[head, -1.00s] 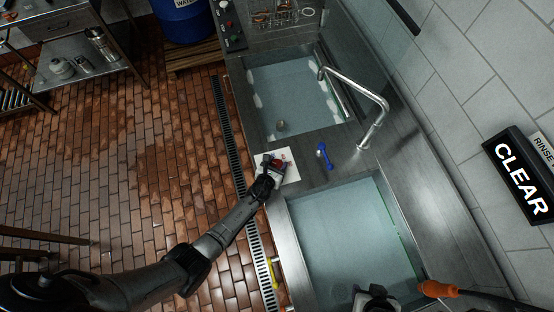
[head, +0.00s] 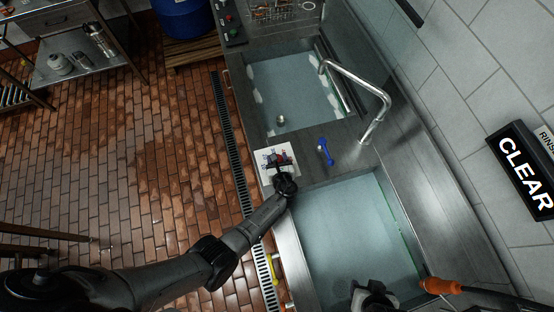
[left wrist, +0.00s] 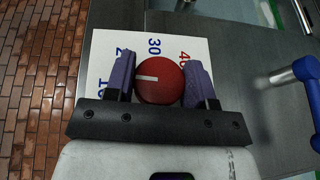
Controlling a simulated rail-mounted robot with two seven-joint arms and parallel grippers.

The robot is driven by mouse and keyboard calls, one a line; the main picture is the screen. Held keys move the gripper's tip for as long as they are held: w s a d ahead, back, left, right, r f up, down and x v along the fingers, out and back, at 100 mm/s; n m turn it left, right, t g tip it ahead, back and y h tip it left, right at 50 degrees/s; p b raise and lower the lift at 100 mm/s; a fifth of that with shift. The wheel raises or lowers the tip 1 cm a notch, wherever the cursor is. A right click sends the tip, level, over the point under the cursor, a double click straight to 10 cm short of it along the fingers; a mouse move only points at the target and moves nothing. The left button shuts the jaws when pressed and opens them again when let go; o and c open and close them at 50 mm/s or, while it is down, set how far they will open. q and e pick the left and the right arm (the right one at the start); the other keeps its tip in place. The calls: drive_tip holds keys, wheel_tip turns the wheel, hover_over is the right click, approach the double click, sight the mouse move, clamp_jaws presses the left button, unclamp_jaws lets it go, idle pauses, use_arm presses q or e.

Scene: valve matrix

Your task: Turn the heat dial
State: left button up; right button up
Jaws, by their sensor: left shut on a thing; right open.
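The heat dial (left wrist: 160,84) is a round red knob with a white pointer line, seen in the left wrist view. It sits on a white card (left wrist: 182,32) with blue numbers and a red 40. The pointer line faces left in that view. My left gripper (left wrist: 159,78) has its purple fingers on both sides of the knob, shut on it. In the head view my left gripper (head: 280,165) is over the card, hiding most of the dial. My right gripper (head: 372,296) is open at the bottom edge, partly cut off, above the near basin.
A blue handle (head: 324,151) stands on the counter right of the card. A bent metal faucet (head: 372,105) rises behind it. Basins of water lie at the far side (head: 295,90) and near side (head: 350,225). An orange-handled tool (head: 440,286) is at the lower right.

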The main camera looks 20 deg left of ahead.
drive_tip(key=shift+d+f, duration=0.1)
drive_tip(key=shift+d, duration=0.05)
idle(0.3)
use_arm(q)
drive_tip(key=o, duration=0.9)
drive_tip(key=shift+r, duration=0.1)
